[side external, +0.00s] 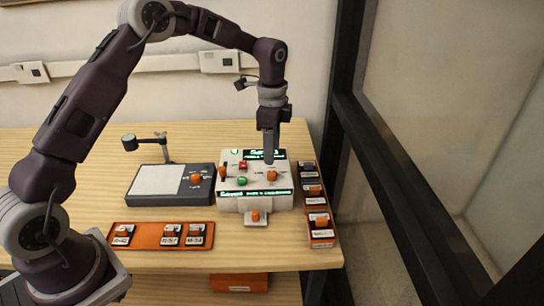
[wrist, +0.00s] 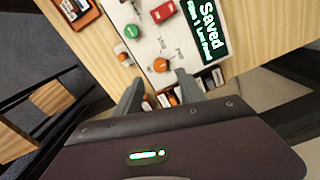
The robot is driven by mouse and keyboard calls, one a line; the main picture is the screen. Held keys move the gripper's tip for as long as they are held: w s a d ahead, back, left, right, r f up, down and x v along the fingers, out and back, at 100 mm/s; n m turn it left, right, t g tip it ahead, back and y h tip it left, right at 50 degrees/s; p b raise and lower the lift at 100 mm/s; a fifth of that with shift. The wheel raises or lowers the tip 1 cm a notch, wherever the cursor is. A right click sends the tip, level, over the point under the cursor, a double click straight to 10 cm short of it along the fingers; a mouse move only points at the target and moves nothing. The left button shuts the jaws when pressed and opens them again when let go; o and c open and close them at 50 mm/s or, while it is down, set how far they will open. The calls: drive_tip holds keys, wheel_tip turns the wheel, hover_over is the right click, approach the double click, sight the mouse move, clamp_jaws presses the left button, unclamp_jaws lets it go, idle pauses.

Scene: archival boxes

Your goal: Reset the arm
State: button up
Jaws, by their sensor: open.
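My arm reaches over the table from the left in the side external view, with my gripper (side external: 269,158) pointing down just above the white console (side external: 227,203). In the wrist view my gripper (wrist: 158,92) has its two fingers apart with nothing held between them. The console carries a red button, a green knob and an orange knob (side external: 272,176); the orange knob also shows in the wrist view (wrist: 161,65), just beyond the fingers. The console's lit display (wrist: 208,28) reads "Saved". My gripper appears apart from the knob.
An orange tray (side external: 150,240) with several labelled boxes lies at the front left. An orange rack (side external: 322,242) of boxes stands right of the console. A grey device (side external: 155,199) with a white panel sits left. A dark-framed glass wall (side external: 385,150) rises at the right.

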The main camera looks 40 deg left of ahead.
drive_tip(key=s+d+r+n+t+y, duration=0.1)
drive_tip(key=s+r+n, duration=0.2)
drive_tip(key=s+r, duration=0.45)
drive_tip(key=s+d+r+n+t, duration=0.1)
drive_tip(key=s+r+n+t, duration=0.1)
drive_tip(key=s+r, duration=0.6)
drive_tip(key=s+d+n+t+h, duration=0.1)
drive_tip(key=s+n, duration=0.6)
drive_tip(key=s, duration=1.1)
drive_tip(key=shift+s+r+t, duration=0.3)
drive_tip(key=shift+r+t, duration=0.15)
drive_tip(key=shift+t, duration=0.35)
